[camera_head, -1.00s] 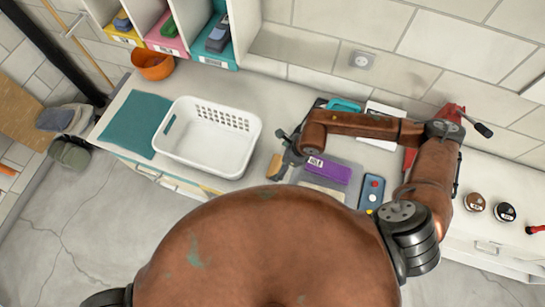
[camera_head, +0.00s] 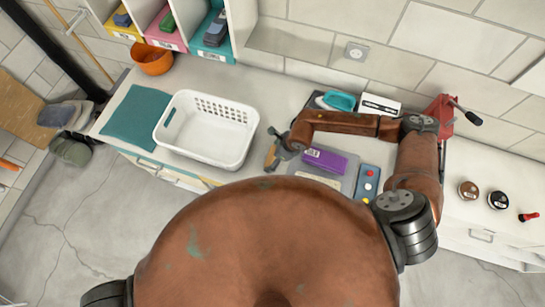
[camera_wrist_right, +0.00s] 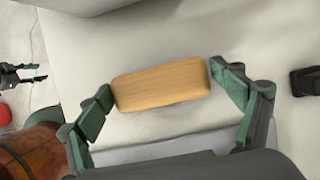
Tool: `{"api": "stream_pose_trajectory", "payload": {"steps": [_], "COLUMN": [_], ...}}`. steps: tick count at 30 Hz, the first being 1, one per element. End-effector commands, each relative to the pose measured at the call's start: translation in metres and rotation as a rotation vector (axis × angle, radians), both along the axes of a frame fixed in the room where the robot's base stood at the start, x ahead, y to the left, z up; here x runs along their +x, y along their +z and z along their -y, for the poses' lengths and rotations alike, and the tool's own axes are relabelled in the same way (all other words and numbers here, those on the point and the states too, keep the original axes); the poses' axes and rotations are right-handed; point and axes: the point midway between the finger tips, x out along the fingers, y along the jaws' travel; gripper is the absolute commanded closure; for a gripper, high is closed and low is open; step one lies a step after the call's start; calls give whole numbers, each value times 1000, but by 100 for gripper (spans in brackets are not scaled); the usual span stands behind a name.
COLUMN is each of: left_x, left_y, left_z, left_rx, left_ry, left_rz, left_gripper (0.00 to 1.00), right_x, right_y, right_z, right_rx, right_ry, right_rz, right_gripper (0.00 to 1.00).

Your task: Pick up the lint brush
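A tan wooden block-like piece (camera_wrist_right: 160,86), which looks like the lint brush, lies on the pale counter in the right wrist view. Its underside is hidden. In the head view a tan bit of it (camera_head: 271,156) shows at my right gripper, right of the white basket. My right gripper (camera_head: 275,149) is spread, with a green-padded finger at each end of the piece in the wrist view (camera_wrist_right: 163,82). The fingertips are very close to its ends; I cannot tell whether they touch. A dark gripper-like shape (camera_wrist_right: 20,75) at the wrist view's left edge may be my left gripper.
The white basket (camera_head: 205,158) stands left of my right gripper. A purple box (camera_head: 325,160) lies on a grey tray close to the right. A blue panel with coloured buttons (camera_head: 368,184) and a red clamp-like tool (camera_head: 441,108) are further right. A teal mat (camera_head: 138,117) is at left.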

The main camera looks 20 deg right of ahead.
Motion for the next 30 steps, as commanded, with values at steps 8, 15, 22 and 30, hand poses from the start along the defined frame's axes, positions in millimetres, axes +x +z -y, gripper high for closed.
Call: {"api": "stream_pose_trajectory", "payload": {"steps": [8,15,22,30], "left_x": [-8,-4,-3,-2], "left_y": [-1,-1,-2,-19], "left_z": [2,2,2,2], "left_rx": [-2,-2,-3,-3], "left_ry": [2,1,1,0], "left_rz": [-9,-5,-3,-1], "left_gripper": [60,60,60,60], "right_x": [0,0,0,-1], "right_y": [0,0,2,33], "right_z": [0,0,0,-2], "right_rx": [0,0,0,3], "right_ry": [0,0,0,5], "right_rz": [0,0,0,4], "right_gripper": [34,45,46,46]}}
